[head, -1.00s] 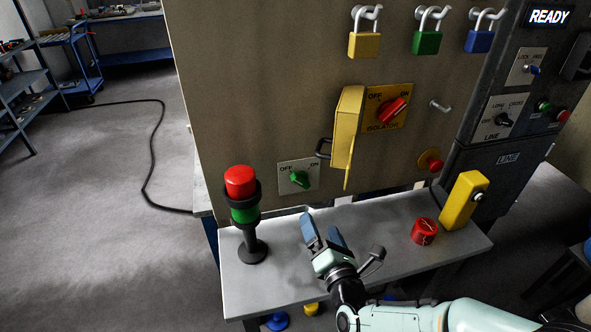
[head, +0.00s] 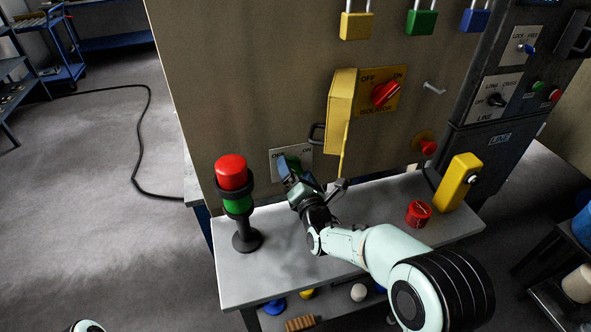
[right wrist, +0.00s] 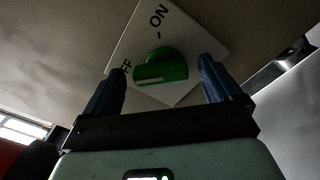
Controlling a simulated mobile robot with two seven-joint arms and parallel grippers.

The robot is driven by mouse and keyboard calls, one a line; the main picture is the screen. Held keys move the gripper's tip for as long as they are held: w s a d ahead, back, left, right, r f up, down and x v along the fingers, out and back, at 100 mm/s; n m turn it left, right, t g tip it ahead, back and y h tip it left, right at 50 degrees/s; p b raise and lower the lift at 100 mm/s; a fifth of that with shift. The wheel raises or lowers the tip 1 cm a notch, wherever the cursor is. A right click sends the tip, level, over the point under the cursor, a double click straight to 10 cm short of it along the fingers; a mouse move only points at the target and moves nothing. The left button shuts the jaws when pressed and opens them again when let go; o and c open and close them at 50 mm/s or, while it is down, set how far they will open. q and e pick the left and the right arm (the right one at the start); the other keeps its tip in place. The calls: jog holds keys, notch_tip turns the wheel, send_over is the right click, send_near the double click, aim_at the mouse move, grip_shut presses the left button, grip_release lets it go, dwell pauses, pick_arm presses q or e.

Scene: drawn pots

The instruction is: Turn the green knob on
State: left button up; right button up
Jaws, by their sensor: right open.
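The green knob (right wrist: 160,68) sits on a white plate (right wrist: 190,92) marked OFF and ON. In the right wrist view its white mark is on the left side, nearer OFF than ON. In the head view the plate (head: 276,157) is low on the beige panel, and my gripper hides part of the knob. My right gripper (head: 292,171) is open in front of the plate. In the right wrist view its two blue fingers stand on either side of the knob, with gaps between; I cannot tell their depth relative to it. My left gripper is not in view.
A red-and-green signal lamp (head: 234,190) stands on the grey bench (head: 262,275), left of my right gripper. A yellow isolator cover (head: 341,108) juts out to the right of the plate. A red round part (head: 418,213) and a yellow box (head: 459,182) stand further right.

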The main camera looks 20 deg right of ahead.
jog(key=shift+w, duration=0.5)
jog(key=shift+c, duration=0.3)
jog(key=c, duration=0.9)
jog(key=shift+s, duration=0.1)
jog(key=shift+c, duration=0.5)
